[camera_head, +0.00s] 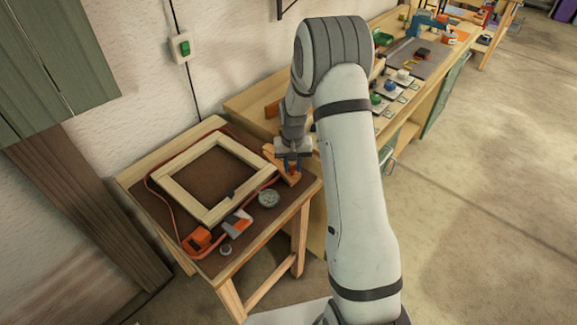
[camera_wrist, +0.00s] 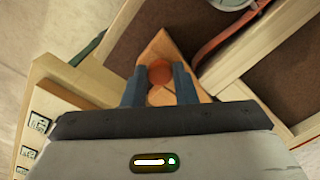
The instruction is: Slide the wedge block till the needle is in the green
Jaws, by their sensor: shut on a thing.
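The wedge block (camera_head: 292,181) is a light wooden triangle at the right corner of the small table, beside the wooden frame (camera_head: 181,188). In the wrist view the wedge block (camera_wrist: 153,48) carries a round orange-red knob (camera_wrist: 160,72). My gripper (camera_head: 290,165) reaches down from above, its two blue-grey fingers (camera_wrist: 159,82) shut on the knob from both sides. A round grey dial (camera_head: 269,198) lies on the table just in front of the wedge block. Its needle and green zone are too small to make out.
An orange strap (camera_head: 158,196) runs around the frame. An orange tool (camera_head: 198,239), a grey-and-orange piece (camera_head: 236,222) and a small round item (camera_head: 225,250) lie near the front edge. A long workbench (camera_head: 430,70) with several items stands behind. The dark table top is clear inside the frame.

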